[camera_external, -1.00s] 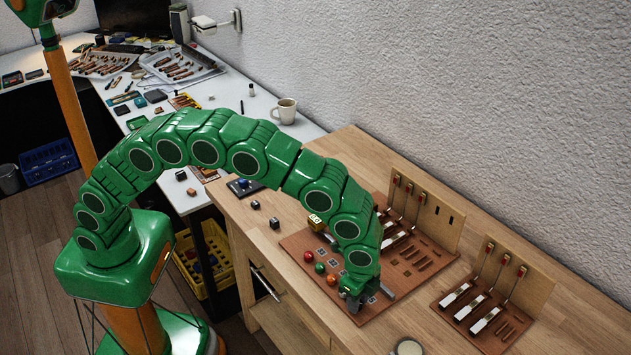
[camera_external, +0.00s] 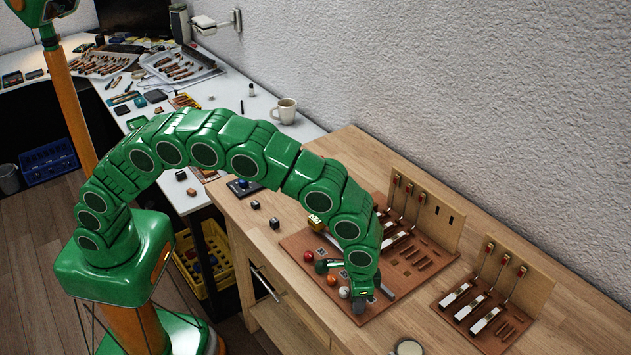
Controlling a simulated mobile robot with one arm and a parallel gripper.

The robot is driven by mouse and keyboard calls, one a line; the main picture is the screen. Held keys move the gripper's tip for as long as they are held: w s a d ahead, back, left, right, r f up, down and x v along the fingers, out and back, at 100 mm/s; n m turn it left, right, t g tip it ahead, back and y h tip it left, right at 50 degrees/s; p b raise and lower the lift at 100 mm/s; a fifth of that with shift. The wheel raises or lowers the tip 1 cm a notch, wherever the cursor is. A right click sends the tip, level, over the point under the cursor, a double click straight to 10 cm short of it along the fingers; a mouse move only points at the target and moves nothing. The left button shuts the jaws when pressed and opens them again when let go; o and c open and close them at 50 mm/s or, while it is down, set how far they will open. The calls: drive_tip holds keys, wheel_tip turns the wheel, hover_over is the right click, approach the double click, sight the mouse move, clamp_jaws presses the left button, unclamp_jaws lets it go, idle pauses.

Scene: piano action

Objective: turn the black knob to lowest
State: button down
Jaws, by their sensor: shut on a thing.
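The black knob (camera_external: 358,307) is at the near end of a row of coloured knobs on the red-brown board (camera_external: 290,247). Only a small dark rounded part of it shows, under the end of my green arm. My gripper (camera_external: 361,297) is down at the board and shut on the black knob. The arm's last link hides most of the jaws, and I cannot make out the knob's pointer or setting.
White (camera_external: 344,292), orange (camera_external: 332,281), green (camera_external: 320,267) and red (camera_external: 308,256) knobs run up the row beside my gripper. A second board (camera_external: 453,309) with levers stands to the right. A round cup (camera_external: 408,347) is at the front edge.

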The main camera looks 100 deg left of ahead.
drive_tip(key=shift+n, duration=0.4)
drive_tip(key=c, duration=0.9)
unclamp_jaws()
wheel_tip(320, 180, up, 8)
drive_tip(key=shift+w+f, duration=0.1)
drive_tip(key=shift+f, duration=0.15)
drive_tip(key=shift+r, duration=0.2)
